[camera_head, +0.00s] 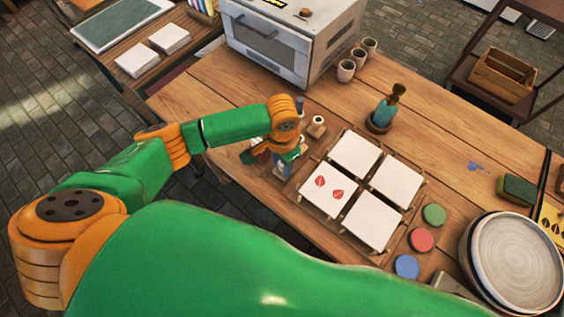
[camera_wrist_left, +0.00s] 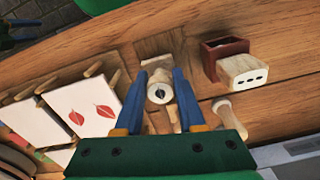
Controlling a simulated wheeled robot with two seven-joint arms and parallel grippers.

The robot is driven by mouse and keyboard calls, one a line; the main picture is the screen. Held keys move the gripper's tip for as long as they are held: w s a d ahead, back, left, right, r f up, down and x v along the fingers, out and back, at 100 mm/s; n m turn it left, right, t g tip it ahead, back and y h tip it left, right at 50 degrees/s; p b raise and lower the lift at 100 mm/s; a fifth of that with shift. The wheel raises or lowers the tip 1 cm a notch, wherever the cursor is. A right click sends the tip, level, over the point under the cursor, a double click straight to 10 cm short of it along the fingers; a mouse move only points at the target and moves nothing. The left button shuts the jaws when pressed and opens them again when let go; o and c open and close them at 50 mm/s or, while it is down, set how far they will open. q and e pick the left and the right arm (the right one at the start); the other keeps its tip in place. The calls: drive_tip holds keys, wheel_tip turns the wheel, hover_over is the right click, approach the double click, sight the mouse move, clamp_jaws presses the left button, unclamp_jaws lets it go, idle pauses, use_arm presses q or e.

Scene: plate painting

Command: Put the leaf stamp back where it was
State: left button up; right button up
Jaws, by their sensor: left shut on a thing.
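My left gripper (camera_head: 285,162) is at the left edge of the wooden table, left of the tiles. In the left wrist view its blue fingers (camera_wrist_left: 160,105) are shut on the leaf stamp (camera_wrist_left: 160,90), a pale round piece with a dark leaf shape on its end. The gripper hides most of the stamp in the head view. A wooden piece shows behind the stamp; I cannot tell whether the stamp touches it.
White tiles (camera_head: 355,155) lie on a wooden rack; one tile (camera_head: 328,191) bears two red leaf prints. Paint pads (camera_head: 421,239) and a round wheel (camera_head: 515,262) are at right.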

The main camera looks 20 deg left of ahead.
sight(282, 164)
use_arm(q)
drive_tip(key=o, duration=1.1)
drive_tip(key=shift+f, duration=0.1)
drive_tip(key=shift+c, duration=0.2)
wheel_tip(282, 164, up, 12)
drive_tip(key=shift+r+p, duration=0.2)
drive_tip(key=shift+p, duration=0.1)
